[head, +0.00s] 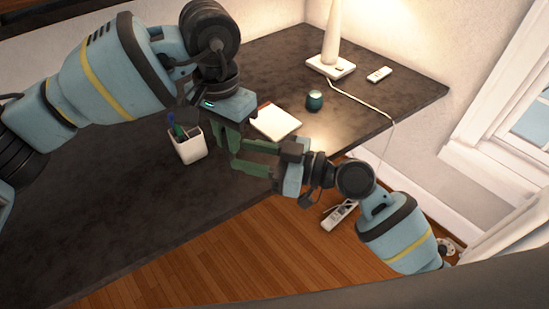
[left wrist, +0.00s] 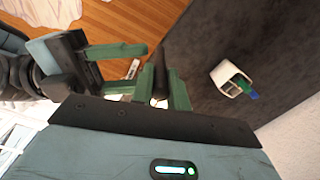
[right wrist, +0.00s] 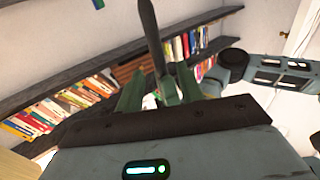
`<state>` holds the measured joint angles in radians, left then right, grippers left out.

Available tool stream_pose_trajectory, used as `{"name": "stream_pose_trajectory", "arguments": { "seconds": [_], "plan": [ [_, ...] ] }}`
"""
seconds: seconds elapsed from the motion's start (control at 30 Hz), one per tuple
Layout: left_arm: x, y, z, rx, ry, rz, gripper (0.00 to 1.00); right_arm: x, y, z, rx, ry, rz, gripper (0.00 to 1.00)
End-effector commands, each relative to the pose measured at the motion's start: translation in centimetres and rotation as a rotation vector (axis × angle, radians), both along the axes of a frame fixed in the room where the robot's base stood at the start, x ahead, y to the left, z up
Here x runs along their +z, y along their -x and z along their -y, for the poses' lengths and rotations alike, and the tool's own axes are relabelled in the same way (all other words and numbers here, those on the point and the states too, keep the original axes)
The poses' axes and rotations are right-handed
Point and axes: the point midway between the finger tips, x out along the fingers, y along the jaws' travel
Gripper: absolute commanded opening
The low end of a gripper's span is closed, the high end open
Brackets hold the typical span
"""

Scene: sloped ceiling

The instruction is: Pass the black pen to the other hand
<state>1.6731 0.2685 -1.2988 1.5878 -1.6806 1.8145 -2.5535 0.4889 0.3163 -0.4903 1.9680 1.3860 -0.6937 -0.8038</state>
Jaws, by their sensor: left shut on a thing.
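The black pen (left wrist: 160,72) is a dark, narrow rod between the fingers of my left gripper (left wrist: 162,92), which is shut on it. In the right wrist view the pen (right wrist: 152,35) stands out long and dark, with a green fingertip by its lower end. My right gripper (right wrist: 158,88) is open, its two green fingers apart. In the head view my left gripper (head: 230,140) points down and my right gripper (head: 250,156) reaches in from the right, with fingertips close to the left fingers. I cannot make out the pen there, nor tell whether the right fingers touch it.
A white cup (head: 188,147) with blue and green pens stands on the dark desk (head: 90,200) beside the left gripper. A notepad (head: 276,122), a green round object (head: 314,100), a lamp (head: 331,66) and a white remote (head: 379,74) lie farther back. The desk's near left is clear.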

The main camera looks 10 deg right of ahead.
Motion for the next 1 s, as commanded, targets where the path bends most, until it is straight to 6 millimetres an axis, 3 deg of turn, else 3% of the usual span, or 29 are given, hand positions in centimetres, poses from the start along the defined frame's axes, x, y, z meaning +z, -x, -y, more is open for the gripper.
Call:
{"name": "stream_pose_trajectory", "arguments": {
  "seconds": [0.3, 0.7, 1.0],
  "plan": [
    [0.0, 0.0, 0.0, 0.000, 0.000, 0.000, 0.00, 0.0, -1.4, -3.4, 0.000, 0.000, 0.000, 0.38],
    [0.0, 0.0, 0.0, 0.000, 0.000, 0.000, 0.00, 0.0, -1.6, -3.9, 0.000, 0.001, 0.000, 0.38],
    [0.0, 0.0, 0.0, 0.000, 0.000, 0.000, 0.00, 0.0, -1.6, -3.9, 0.000, 0.000, 0.001, 0.00]
  ]
}}
